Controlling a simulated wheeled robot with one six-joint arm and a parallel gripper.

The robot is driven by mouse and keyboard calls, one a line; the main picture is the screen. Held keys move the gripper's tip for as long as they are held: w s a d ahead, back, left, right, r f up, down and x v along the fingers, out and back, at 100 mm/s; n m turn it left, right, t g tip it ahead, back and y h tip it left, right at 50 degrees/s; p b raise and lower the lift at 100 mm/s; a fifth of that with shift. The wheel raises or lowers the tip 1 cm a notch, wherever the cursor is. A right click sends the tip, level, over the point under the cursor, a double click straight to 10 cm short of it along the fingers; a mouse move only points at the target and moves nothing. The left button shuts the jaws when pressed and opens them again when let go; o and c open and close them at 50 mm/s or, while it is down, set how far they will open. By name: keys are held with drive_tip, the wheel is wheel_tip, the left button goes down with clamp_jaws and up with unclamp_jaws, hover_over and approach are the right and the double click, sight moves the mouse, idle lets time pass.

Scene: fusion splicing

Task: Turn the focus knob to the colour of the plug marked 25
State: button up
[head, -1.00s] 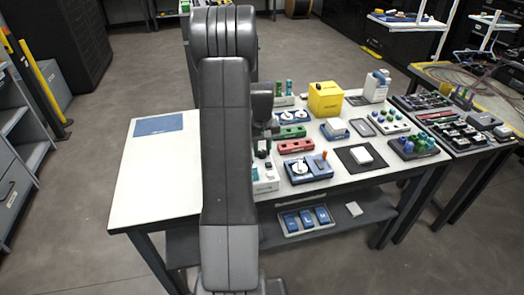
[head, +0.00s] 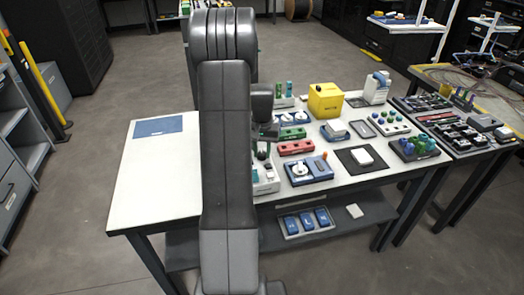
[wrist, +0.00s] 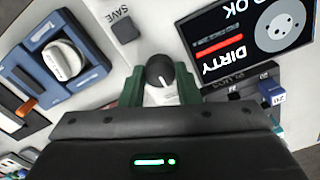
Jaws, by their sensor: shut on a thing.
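The focus knob (wrist: 160,72) is dark and round with a white pointer line, on a pale panel beside a screen in the wrist view. My gripper (wrist: 160,86) has its two green fingers shut on the knob, one on each side. The screen (wrist: 245,38) shows the words DIRTY and OK, a red bar and a grey disc. A blue plug (wrist: 271,92) with a small number label sits in a dark socket block at the right; I cannot read the number surely. In the head view my arm hides most of the knob's device (head: 265,180).
A blue unit with a white dial (wrist: 64,60) and a SAVE key (wrist: 123,27) lie left of the knob. In the head view a yellow box (head: 326,100) and a rack of coloured pieces (head: 416,149) stand on the table. The table's left end (head: 150,175) is mostly clear.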

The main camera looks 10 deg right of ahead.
sight(262, 153)
drive_tip(key=o, duration=0.7)
drive_tip(key=shift+r, duration=0.15)
wheel_tip(262, 153, up, 14)
drive_tip(key=shift+f, duration=0.2)
drive_tip(key=shift+f, duration=0.1)
wheel_tip(262, 153, down, 14)
drive_tip(key=shift+r, duration=0.1)
idle(0.5)
